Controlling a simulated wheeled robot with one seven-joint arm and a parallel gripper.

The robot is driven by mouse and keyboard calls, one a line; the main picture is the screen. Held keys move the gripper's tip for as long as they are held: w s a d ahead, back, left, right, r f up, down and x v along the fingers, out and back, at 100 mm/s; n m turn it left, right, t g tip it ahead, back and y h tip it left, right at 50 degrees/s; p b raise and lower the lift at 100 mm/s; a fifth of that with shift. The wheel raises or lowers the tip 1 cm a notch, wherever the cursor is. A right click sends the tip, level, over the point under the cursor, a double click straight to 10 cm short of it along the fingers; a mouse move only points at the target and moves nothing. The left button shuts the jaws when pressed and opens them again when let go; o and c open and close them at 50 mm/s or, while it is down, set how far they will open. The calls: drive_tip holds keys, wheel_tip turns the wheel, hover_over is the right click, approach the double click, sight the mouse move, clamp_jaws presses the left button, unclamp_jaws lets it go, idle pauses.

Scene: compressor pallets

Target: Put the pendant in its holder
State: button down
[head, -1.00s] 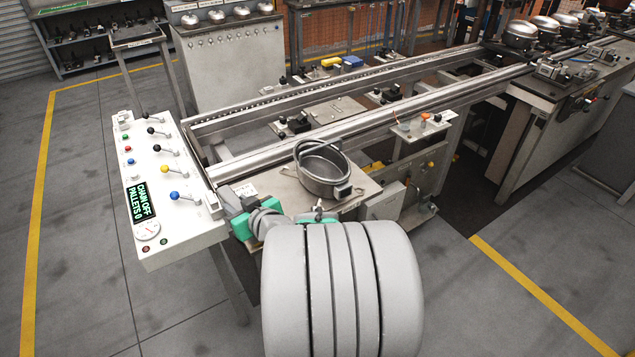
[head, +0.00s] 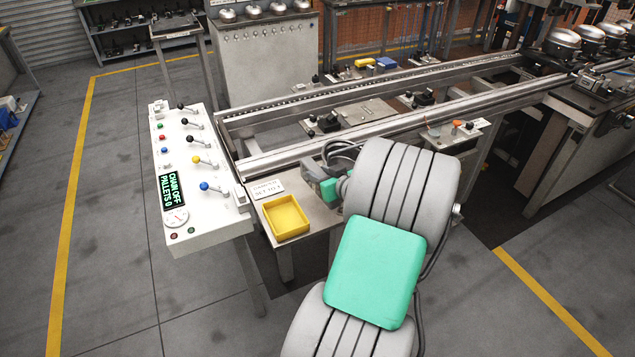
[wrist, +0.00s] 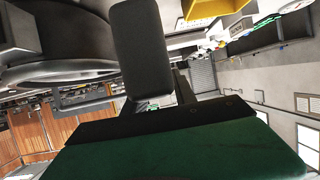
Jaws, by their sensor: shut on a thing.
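My gripper (head: 316,182) is by the back of the small bench, partly behind my own arm. In the wrist view a dark finger (wrist: 145,50) stands up from the green wrist part and covers the grasp. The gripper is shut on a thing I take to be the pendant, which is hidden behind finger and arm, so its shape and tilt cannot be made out. I cannot pick out the pendant's holder. Dark cable loops (head: 345,150) show just beyond the gripper. A large rounded dark metal body (wrist: 70,72) is close on the left of the wrist view.
An empty yellow tray (head: 285,232) and a printed card (head: 267,188) are on the bench left of my gripper. The lever panel (head: 190,130) stands further left. Conveyor rails (head: 400,122) run behind. The floor at front left is clear.

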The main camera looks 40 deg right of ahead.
drive_tip(key=w+f, duration=0.3)
drive_tip(key=shift+d+f, duration=0.15)
drive_tip(key=shift+d, duration=0.2)
wheel_tip(320, 180, down, 2)
drive_tip(key=shift+s+f+p, duration=0.1)
drive_tip(key=shift+f+p, duration=0.15)
drive_tip(key=shift+p, duration=0.25)
drive_tip(key=shift+f, duration=0.35)
drive_tip(key=c, duration=1)
unclamp_jaws()
